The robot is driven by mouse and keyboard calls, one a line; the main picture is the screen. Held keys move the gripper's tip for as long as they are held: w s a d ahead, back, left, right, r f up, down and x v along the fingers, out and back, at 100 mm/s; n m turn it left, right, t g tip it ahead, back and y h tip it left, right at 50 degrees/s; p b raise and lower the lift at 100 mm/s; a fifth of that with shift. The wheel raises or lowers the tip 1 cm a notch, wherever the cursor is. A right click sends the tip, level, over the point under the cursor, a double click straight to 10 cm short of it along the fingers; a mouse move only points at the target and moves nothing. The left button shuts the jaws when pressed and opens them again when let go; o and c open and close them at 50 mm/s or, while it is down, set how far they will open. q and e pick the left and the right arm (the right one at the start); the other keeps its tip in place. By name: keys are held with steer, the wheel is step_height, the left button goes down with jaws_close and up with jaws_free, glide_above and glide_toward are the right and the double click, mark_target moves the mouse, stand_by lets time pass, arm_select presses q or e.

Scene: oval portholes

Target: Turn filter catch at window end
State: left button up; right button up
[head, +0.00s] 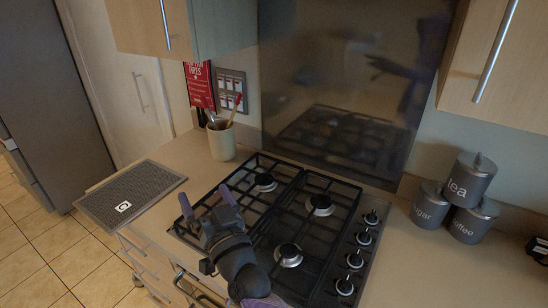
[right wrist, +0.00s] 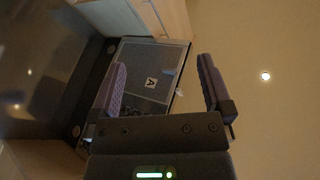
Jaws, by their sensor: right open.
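My right gripper (head: 206,198) is over the hob's left side in the head view, fingers pointing away and apart. In the right wrist view the gripper (right wrist: 160,80) is open and empty, apart from the panel. No window shows. My left gripper is not in view.
A gas hob (head: 290,225) with black grates lies below my gripper. A similar mesh panel (head: 150,187) lies on the counter at left. A utensil pot (head: 221,143) stands behind the hob. Canisters (head: 470,180) stand at right. Wall cupboards (head: 510,75) hang above.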

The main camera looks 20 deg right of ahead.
steer(key=s+d+r+m+g+h+p, duration=0.1)
steer(key=d+r+m+g+h+p, duration=0.1)
steer(key=r+m+h, duration=0.8)
steer(key=s+d+r+m+g+h+p, duration=0.1)
steer(key=s+d+r+m+g+h, duration=0.15)
steer(key=r+m+h, duration=0.65)
steer(key=s+d+r+m+g+h+p, duration=0.1)
steer(key=d+r+m+g+h+p, duration=0.15)
steer(key=r+m+h, duration=0.75)
steer(key=s+a+r+n+g+y, duration=0.2)
steer(key=s+r+g+y, duration=0.15)
steer(key=r+y, duration=0.6)
steer(key=w+d+f+y+p, duration=0.1)
steer(key=w+d+p, duration=0.1)
steer(key=w+d, duration=0.3)
steer(key=shift+w+d+f+t+p, duration=0.35)
steer(key=shift+d+f+p, duration=0.05)
steer(key=shift+d, duration=0.7)
steer(key=c, duration=1)
steer(key=shift+w+a+r+m+p, duration=0.1)
steer(key=shift+w+a+m+p, duration=0.1)
steer(key=shift+m, duration=1)
steer(key=shift+w+a+f+m+p, duration=0.1)
steer(key=shift+m+p, duration=0.15)
steer(key=shift+m, duration=0.95)
steer(key=shift+w+a+r+m+p, duration=0.1)
steer(key=shift+m+p, duration=0.1)
steer(key=shift+m, duration=1)
